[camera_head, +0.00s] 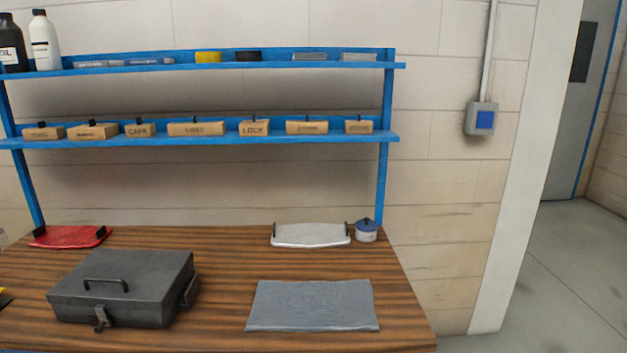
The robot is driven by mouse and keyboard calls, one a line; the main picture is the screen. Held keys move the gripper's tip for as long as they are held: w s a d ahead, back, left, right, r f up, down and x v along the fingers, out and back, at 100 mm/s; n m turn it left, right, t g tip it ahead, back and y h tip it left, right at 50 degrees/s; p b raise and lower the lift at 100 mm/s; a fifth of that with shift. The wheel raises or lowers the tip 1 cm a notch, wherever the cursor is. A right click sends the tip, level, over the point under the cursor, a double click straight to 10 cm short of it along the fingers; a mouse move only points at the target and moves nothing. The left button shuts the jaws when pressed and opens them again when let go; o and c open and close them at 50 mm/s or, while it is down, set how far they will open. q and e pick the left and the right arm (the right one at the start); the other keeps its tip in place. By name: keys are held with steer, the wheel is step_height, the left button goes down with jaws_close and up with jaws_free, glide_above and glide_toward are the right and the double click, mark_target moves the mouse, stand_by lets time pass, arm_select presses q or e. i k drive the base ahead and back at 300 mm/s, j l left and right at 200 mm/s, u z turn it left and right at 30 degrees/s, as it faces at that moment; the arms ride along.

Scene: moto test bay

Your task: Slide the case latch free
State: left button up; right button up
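A dark grey case (125,287) sits shut on the left part of the wooden workbench. It has a handle (106,283) on its lid. A small latch (101,318) shows on its front face, low and near the middle. Another dark fitting (188,292) sticks out from its right side; I cannot tell if it is a latch or a handle. Neither of my grippers is in view, and nothing touches the case.
A grey cloth or mat (312,305) lies right of the case. Behind are a red tray (70,237), a white tray (310,235) and a blue-lidded pot (366,233). Blue shelves (200,139) with small boxes and bottles stand at the back. The bench (225,290) is bare between case and mat.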

mark_target(104, 320)
steer(key=u, duration=1.2)
